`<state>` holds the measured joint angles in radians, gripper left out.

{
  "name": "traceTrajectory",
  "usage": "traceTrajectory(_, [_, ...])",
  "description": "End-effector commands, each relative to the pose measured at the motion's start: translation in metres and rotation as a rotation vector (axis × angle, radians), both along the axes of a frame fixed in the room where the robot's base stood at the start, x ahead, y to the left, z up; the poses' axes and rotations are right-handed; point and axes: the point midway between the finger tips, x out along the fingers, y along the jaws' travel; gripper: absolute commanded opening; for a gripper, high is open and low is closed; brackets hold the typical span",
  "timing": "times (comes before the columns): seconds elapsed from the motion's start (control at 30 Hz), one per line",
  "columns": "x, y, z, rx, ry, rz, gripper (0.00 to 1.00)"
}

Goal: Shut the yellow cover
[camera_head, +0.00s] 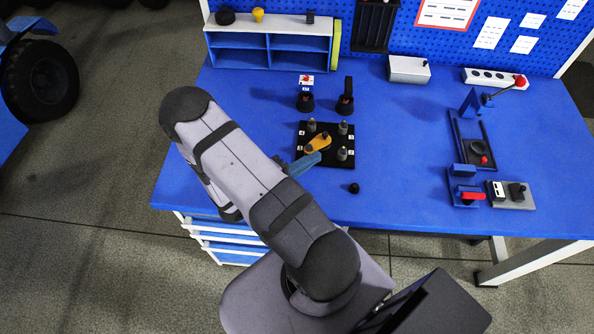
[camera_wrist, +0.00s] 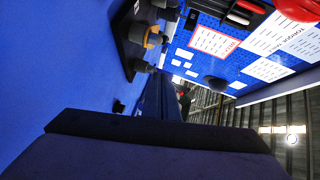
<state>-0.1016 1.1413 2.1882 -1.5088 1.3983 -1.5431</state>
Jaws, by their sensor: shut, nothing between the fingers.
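A yellow-orange flat piece (camera_head: 318,143) with dark knobs on it lies across the black plate (camera_head: 326,163), among several grey posts; I take it for the yellow cover. It also shows in part in the wrist view (camera_wrist: 153,40), near the plate's edge. My gripper (camera_head: 317,157), with blue fingers, is at the plate's lower left side, close to the yellow-orange piece; I cannot tell if they touch. In the wrist view its fingers (camera_wrist: 163,88) are together and empty, with the plate above left of them. What lies beneath the piece is hidden.
A shelf (camera_head: 268,63) with a yellow-green end panel (camera_head: 337,45) stands behind. Two black holders (camera_head: 305,102) stand behind the plate; a black ball (camera_head: 354,188) lies in front. Fixtures with red parts (camera_head: 468,196) stand right. The blue table between is clear.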

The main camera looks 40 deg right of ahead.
Motion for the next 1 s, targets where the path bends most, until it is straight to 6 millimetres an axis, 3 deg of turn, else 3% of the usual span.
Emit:
traceTrajectory(0.2, [-0.004,0.033,0.003,0.001,-0.001,0.004,0.00])
traceTrajectory(0.4, [-0.006,0.050,0.007,0.000,0.000,0.002,0.00])
traceTrajectory(0.83, [-0.008,0.057,0.009,0.000,-0.001,-0.001,0.00])
traceTrajectory(1.0, [-0.008,0.057,0.009,0.004,-0.101,-0.018,0.00])
